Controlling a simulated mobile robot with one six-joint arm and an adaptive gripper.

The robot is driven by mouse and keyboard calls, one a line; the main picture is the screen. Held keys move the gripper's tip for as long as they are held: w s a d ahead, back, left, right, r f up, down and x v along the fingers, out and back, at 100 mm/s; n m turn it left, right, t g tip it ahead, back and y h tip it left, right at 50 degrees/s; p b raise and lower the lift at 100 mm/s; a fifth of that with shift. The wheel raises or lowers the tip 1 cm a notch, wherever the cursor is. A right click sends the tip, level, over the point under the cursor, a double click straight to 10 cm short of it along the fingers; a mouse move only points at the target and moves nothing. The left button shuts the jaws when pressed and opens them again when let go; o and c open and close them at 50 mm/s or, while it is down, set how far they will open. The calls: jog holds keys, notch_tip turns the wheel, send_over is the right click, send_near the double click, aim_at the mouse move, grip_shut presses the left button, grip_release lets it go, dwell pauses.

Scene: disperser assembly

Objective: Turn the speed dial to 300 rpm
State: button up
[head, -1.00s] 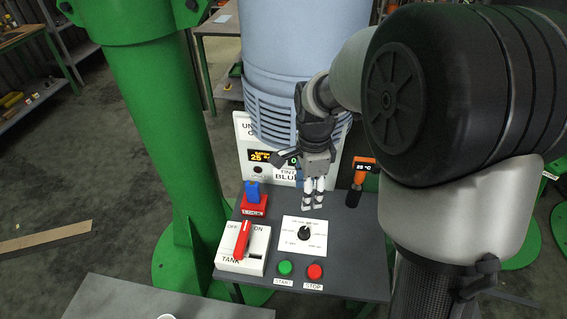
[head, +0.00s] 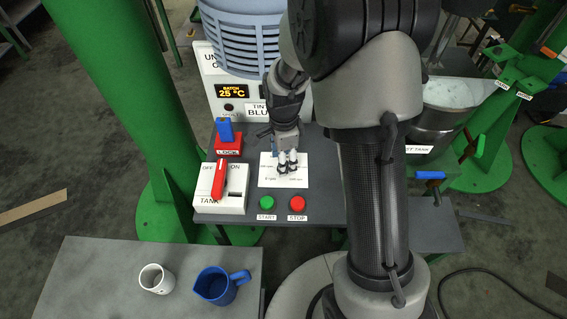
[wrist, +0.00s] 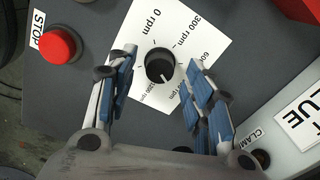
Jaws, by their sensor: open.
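The speed dial (wrist: 159,66) is a black round knob with a white mark, on a white plate (head: 268,181) printed with rpm labels. In the wrist view the mark points down and slightly right, away from the 0 rpm and 300 rpm labels (wrist: 207,27). My gripper (head: 287,163) is over the plate, its fingers hiding the dial in the head view. In the wrist view my gripper (wrist: 160,60) is open, its blue-padded fingers on either side of the dial with gaps showing. Some labels are hidden by the fingers.
A green START button (head: 267,203) and red STOP button (head: 297,204) sit just in front of the plate. The red TANK lever (head: 219,178) and blue-and-red LOCK (head: 227,144) stand left. A blue jug (head: 213,287) and white mug (head: 155,279) are on the nearer table.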

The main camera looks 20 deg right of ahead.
jog(key=shift+f, duration=0.6)
jog(key=shift+c, duration=0.6)
jog(key=c, duration=1)
